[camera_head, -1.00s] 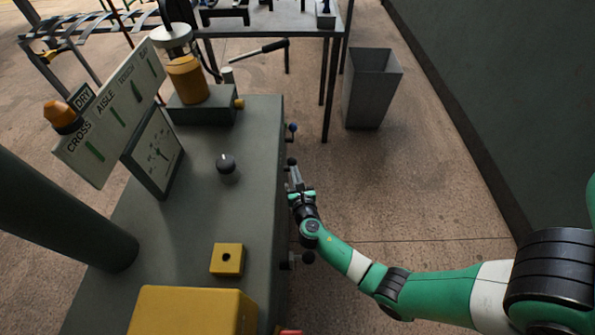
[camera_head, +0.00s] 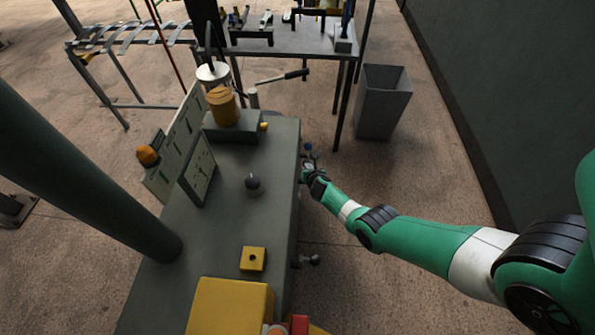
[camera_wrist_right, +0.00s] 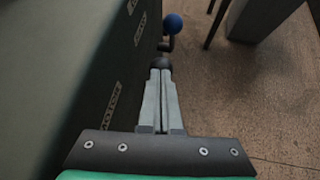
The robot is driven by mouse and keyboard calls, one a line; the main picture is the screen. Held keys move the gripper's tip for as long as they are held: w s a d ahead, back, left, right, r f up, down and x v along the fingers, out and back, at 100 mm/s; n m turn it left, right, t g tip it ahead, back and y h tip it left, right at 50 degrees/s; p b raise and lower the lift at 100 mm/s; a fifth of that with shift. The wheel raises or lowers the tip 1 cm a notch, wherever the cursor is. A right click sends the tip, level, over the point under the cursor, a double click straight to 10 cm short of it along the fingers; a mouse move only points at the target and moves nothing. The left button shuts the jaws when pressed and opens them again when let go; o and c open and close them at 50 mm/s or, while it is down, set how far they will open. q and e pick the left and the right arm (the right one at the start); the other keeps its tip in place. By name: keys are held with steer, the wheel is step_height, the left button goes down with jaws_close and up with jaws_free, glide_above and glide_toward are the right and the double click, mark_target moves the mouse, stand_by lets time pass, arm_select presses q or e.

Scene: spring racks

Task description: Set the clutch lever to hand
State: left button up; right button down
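My right gripper (camera_head: 308,170) is low beside the right side of the green cabinet (camera_head: 225,205). In the right wrist view its two grey fingers (camera_wrist_right: 161,85) lie almost together, pointing along the cabinet side. A dark round knob (camera_wrist_right: 160,62), seemingly of a side lever, is right at the fingertips; I cannot tell whether they touch or hold it. A blue-knobbed lever (camera_wrist_right: 173,23) stands just beyond. The cabinet side bears small labels, one reading like MOTOR (camera_wrist_right: 112,105); the others are hard to read. My left gripper is out of view.
Another dark-knobbed lever (camera_head: 314,260) sticks out nearer on the same side. A grey bin (camera_head: 384,100) and a workbench (camera_head: 290,42) stand beyond. A yellow box (camera_head: 230,306) is at the near end of the cabinet. The floor right of the cabinet is open.

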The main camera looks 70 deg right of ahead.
steer(key=shift+w+d+f+b, duration=0.1)
steer(key=shift+w+d+b, duration=0.1)
steer(key=shift+d+b, duration=0.45)
steer(key=shift+w+d+f+b, duration=0.1)
steer(key=shift+w+d+b, duration=0.15)
steer(key=shift+d, duration=0.7)
steer(key=shift+s, duration=0.1)
steer(key=shift+r+p, duration=0.35)
steer(key=shift+p, duration=0.1)
steer(key=s+a+r+p, duration=0.3)
steer(key=r+p, duration=0.4)
steer(key=p, duration=0.3)
steer(key=shift+s+a+r, duration=0.25)
steer(key=shift+a+r, duration=0.1)
steer(key=shift+a, duration=0.35)
